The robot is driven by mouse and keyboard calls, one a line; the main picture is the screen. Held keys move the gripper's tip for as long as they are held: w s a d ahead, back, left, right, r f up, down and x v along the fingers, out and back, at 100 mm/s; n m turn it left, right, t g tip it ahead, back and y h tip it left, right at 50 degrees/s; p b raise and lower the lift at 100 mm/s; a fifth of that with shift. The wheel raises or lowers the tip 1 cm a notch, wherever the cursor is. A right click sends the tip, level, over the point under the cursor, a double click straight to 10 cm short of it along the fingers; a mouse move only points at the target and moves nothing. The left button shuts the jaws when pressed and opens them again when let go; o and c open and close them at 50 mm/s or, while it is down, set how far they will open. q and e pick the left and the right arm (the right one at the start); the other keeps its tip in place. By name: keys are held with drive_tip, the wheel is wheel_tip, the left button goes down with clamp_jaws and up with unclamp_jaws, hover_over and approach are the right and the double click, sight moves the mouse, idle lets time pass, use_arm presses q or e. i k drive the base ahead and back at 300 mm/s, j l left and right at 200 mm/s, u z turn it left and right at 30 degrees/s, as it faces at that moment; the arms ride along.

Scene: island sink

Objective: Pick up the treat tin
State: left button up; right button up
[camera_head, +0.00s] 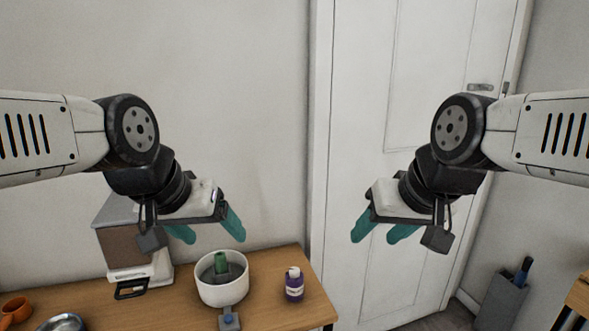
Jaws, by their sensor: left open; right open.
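I cannot tell for certain which thing is the treat tin. A purple container with a white cap (294,287) stands upright on the wooden table, near its right end. A green cylinder (221,262) stands inside a round white bowl (222,292) to the left of it. My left gripper (212,234) is open and empty, with teal fingers pointing down, above the table in the picture. My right gripper (381,234) is open and empty, in front of the white door. Neither gripper touches anything on the table.
A brown and white box-like appliance (126,250) stands at the table's (184,302) back left. An orange cup (15,310) and a metal bowl (63,322) sit at the left. A grey bin (502,300) stands on the floor at right, near the white door (415,150).

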sight(293, 287)
drive_tip(key=u, duration=1.95)
drive_tip(key=i+j+z, duration=0.1)
drive_tip(key=z, duration=1.95)
drive_tip(key=j+z, duration=0.25)
drive_tip(key=z, duration=0.15)
drive_tip(key=k+j+z, duration=0.15)
drive_tip(key=z, duration=0.3)
drive_tip(key=k+j+z, duration=0.15)
drive_tip(key=z, duration=0.25)
drive_tip(key=k+j+z, duration=0.1)
drive_tip(key=j, duration=0.25)
drive_tip(key=k+j+z, duration=0.2)
drive_tip(key=k+j, duration=0.2)
drive_tip(key=j, duration=0.2)
drive_tip(key=i+j, duration=0.1)
drive_tip(key=j, duration=0.25)
